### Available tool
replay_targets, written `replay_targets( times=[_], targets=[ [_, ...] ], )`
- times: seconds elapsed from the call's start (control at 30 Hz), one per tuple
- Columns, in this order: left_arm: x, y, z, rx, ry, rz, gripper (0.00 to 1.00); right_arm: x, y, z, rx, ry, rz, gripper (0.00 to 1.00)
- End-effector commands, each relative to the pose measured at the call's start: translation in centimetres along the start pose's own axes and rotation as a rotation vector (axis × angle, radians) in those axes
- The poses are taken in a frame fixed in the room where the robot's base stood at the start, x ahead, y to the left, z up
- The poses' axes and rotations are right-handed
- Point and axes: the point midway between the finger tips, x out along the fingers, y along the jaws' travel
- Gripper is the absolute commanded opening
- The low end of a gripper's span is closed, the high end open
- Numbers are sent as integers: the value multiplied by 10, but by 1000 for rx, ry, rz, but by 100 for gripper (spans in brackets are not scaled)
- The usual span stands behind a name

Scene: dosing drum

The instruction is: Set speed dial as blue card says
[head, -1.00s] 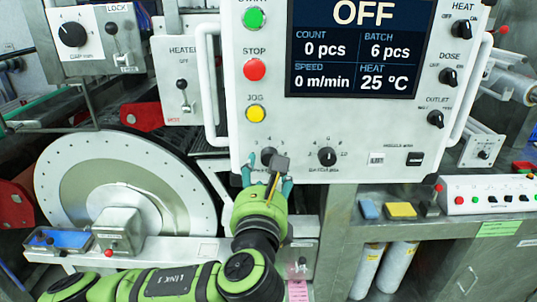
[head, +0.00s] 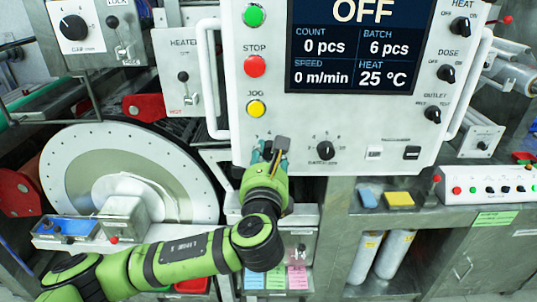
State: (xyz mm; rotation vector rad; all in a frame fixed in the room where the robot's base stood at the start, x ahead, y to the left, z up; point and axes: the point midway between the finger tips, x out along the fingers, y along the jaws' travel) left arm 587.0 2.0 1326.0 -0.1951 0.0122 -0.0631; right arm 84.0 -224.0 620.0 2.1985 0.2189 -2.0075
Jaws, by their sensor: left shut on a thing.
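The white control panel (head: 225,105) fills the upper middle. My left gripper (head: 268,150) is at its lower edge, shut on a dial at the lower left, below the yellow JOG button. The gripper hides most of that dial and its label, so its pointer cannot be read. The screen (head: 360,45) reads OFF, with speed 0 m/min. A pale blue card (head: 254,279) hangs low, left of a green and a pink card; its writing is too small to read. My right gripper is not in view.
A second black dial (head: 325,150) is close to the right of my gripper. Panel handles (head: 211,80) stand out at both sides. A large pale drum disc (head: 90,165) is at the left. Blue and yellow blocks (head: 399,199) lie on the ledge.

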Motion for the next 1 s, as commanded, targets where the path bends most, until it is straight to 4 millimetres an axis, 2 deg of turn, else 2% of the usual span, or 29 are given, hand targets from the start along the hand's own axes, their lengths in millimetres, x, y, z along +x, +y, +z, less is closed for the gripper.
replay_targets(
  times=[0.03,0.67,1.0],
  targets=[
    [0,0,4,-3,-10,0,3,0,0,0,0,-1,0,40],
    [1,0,8,-30,-20,0,3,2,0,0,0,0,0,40],
    [1,0,6,-158,-28,-4,3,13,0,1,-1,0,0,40]
  ],
)
